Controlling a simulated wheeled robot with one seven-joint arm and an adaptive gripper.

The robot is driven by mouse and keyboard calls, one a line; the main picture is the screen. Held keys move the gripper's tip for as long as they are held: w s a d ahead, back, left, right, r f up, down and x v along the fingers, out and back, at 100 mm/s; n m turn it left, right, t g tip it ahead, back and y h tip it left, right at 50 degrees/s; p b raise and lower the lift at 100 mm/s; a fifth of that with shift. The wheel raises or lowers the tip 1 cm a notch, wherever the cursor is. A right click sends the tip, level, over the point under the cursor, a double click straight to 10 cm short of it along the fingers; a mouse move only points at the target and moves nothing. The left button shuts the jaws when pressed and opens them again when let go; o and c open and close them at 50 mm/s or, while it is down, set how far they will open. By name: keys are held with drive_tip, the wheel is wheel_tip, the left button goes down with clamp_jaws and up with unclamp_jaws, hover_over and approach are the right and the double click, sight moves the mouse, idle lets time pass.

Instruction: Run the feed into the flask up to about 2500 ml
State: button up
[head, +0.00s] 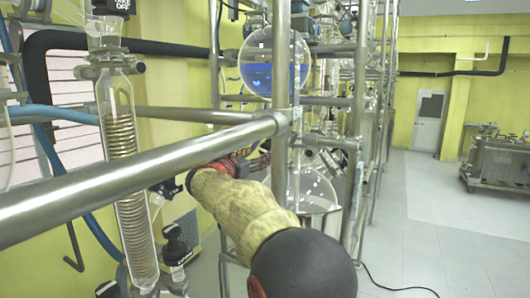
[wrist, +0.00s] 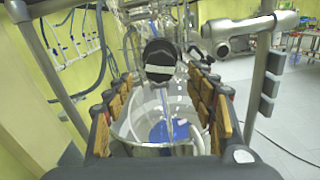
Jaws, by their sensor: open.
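A round glass flask (head: 268,78) with blue liquid in its lower half hangs in the metal frame in the head view. A lower round glass vessel (head: 316,192) stands below it. In the wrist view, a clear vessel (wrist: 128,128) holds a small pool of blue liquid (wrist: 172,131), with a thin bluish vertical line above it. I cannot read any volume marks. A black knob (wrist: 160,55) with a pale band sits between and just past the fingertips of my gripper (wrist: 160,80). My gripper is open, with gaps on both sides of the knob. The frame partly hides it in the head view.
A thick metal rail (head: 140,172) crosses in front of my arm. A coiled glass condenser (head: 122,145) stands at the left with blue hoses. A metal clamp bar (wrist: 245,28) lies right of the knob. Open floor (head: 440,230) is at the right.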

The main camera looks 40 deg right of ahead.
sight(264, 151)
drive_tip(key=x, duration=0.6)
drive_tip(key=shift+d+b, duration=0.15)
drive_tip(key=shift+b, duration=0.15)
drive_tip(key=shift+c, duration=1.1)
drive_tip(key=c, duration=1)
drive_tip(key=shift+o, duration=0.2)
drive_tip(key=shift+m+b, duration=0.3)
drive_tip(key=shift+m, duration=0.1)
